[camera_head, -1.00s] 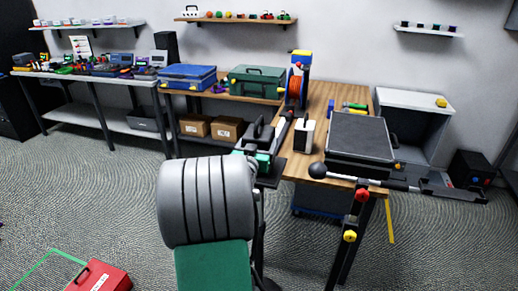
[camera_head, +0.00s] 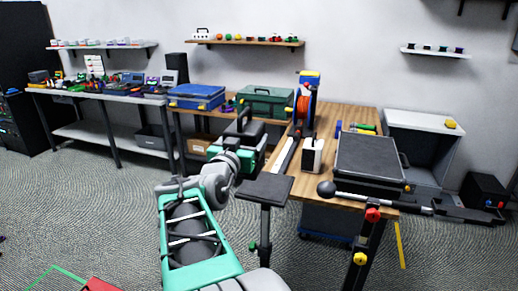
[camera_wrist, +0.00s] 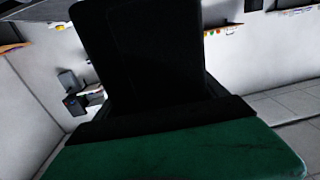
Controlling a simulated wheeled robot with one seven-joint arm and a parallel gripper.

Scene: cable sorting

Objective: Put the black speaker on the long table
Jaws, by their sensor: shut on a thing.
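My gripper (camera_head: 243,127) is in the middle of the head view, in front of the wooden bench. It is shut on a dark block that looks like the black speaker (camera_wrist: 140,45). The block fills the middle of the wrist view, above a green part of my gripper. In the head view its outline merges with the dark fingers. The long grey table (camera_head: 100,92) stands at the left against the wall.
Electronics crowd the long table's top. A blue case (camera_head: 197,97) and a green case (camera_head: 266,101) stand right of it. The floor (camera_head: 95,205) at left is mostly open.

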